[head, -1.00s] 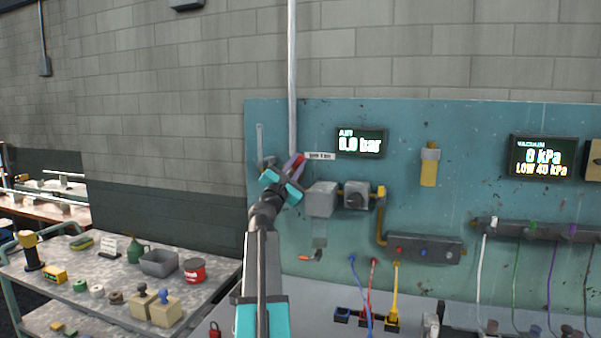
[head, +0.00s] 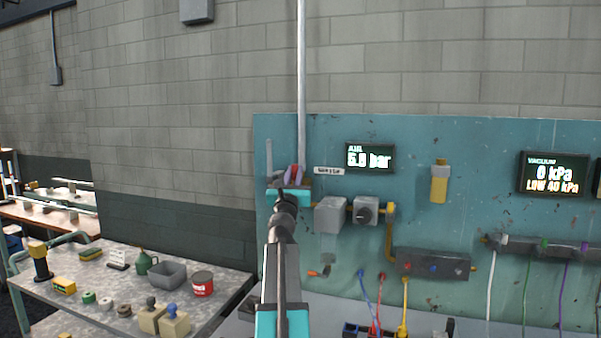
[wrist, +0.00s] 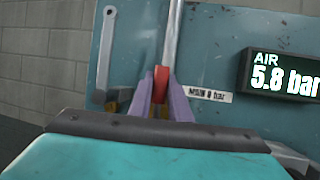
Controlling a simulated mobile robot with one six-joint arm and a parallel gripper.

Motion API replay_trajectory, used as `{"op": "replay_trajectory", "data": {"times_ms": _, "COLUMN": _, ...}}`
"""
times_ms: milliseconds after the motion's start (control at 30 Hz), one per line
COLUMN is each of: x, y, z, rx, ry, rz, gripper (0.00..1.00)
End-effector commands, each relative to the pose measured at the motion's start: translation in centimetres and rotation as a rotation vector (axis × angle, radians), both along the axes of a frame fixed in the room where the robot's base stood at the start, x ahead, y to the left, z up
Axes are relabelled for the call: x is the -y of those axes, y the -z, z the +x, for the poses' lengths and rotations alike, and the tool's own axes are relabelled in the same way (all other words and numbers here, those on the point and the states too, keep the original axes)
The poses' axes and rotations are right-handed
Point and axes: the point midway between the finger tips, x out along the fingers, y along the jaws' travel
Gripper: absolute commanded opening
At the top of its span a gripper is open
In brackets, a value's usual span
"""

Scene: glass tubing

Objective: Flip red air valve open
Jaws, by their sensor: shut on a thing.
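The red air valve handle (wrist: 161,83) stands upright in the wrist view, in line with the vertical pipe. My gripper (wrist: 161,88) has its two purple fingers on either side of the handle, shut on it. In the head view my gripper (head: 293,174) is at the upper left of the teal panel, and it hides most of the valve. The air display (head: 370,157) reads about 5.8 bar; it also shows in the wrist view (wrist: 284,74).
A small white label (wrist: 208,95) is right of the valve. Grey boxes (head: 330,215) and yellow piping sit below right. A cart (head: 100,300) with parts stands at left.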

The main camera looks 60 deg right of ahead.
Motion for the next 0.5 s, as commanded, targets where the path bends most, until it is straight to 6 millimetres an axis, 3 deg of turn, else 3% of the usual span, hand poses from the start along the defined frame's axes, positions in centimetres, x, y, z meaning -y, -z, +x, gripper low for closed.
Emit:
{"op": "replay_trajectory", "data": {"times_ms": 400, "x": -0.54, "y": -0.03, "z": 0.82, "rx": -0.013, "ry": -0.007, "rz": -0.003, "gripper": 0.0}}
{"op": "replay_trajectory", "data": {"times_ms": 433, "x": -0.56, "y": -0.04, "z": 0.85, "rx": -0.013, "ry": -0.007, "rz": -0.003, "gripper": 0.18}}
{"op": "replay_trajectory", "data": {"times_ms": 500, "x": -0.6, "y": -0.04, "z": 0.91, "rx": -0.014, "ry": -0.008, "rz": -0.003, "gripper": 0.25}}
